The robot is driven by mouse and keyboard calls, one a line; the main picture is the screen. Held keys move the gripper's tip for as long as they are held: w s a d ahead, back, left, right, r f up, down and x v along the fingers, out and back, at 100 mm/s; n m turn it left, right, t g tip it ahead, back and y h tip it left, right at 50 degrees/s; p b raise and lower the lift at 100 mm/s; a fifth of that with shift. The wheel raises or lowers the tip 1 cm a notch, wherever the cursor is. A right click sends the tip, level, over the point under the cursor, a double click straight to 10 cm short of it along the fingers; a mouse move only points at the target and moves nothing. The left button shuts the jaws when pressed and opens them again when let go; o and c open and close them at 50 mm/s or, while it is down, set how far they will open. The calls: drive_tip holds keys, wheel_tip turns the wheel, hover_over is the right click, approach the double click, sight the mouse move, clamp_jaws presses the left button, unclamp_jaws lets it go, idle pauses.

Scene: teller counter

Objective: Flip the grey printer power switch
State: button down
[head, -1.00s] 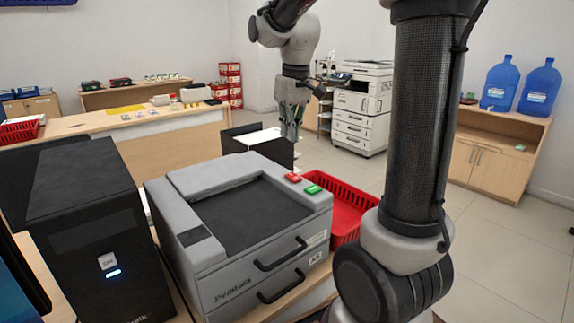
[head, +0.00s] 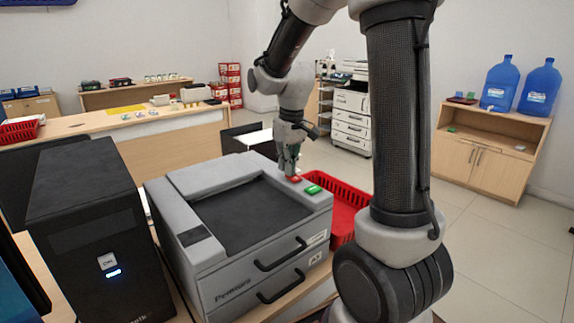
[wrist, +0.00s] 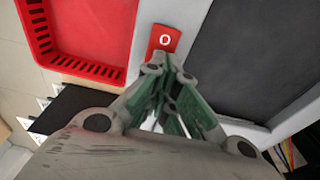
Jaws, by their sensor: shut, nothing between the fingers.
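The grey printer (head: 225,250) stands on the counter with a dark top panel and two front drawers with black handles. On its top right edge sit a red button (head: 295,179) and a green button (head: 313,189). My gripper (head: 292,172) is shut and empty, pointing down at the red button. In the wrist view the red button (wrist: 164,40) shows an "O" mark, and my fingertips (wrist: 165,68) are at its near edge. I cannot tell whether they touch it. The green button is not visible in the wrist view.
A black computer tower (head: 95,230) with a lit button stands left of the printer. A red basket (head: 345,212) sits behind and right of the printer. A wooden cabinet with blue water bottles (head: 538,88) stands at the far right.

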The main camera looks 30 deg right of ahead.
sight(286, 178)
drive_tip(key=shift+w+a+f+g, duration=0.1)
drive_tip(key=shift+w+f+g, duration=0.15)
drive_tip(key=shift+f+g, duration=0.45)
drive_tip(key=shift+s+f, duration=0.1)
drive_tip(key=shift+s, duration=0.25)
drive_tip(key=shift+s+r, duration=0.25)
drive_tip(key=shift+r, duration=0.1)
wheel_tip(286, 178, up, 14)
drive_tip(key=w, duration=0.1)
drive_tip(key=shift+r, duration=0.15)
drive_tip(key=s+f+m+t, duration=0.1)
drive_tip(key=s+f+t, duration=0.1)
drive_tip(key=s, duration=0.9)
drive_tip(key=s+f+m+t, duration=0.1)
drive_tip(key=s+f+t, duration=0.1)
drive_tip(key=s, duration=1)
drive_tip(key=shift+d, duration=0.4)
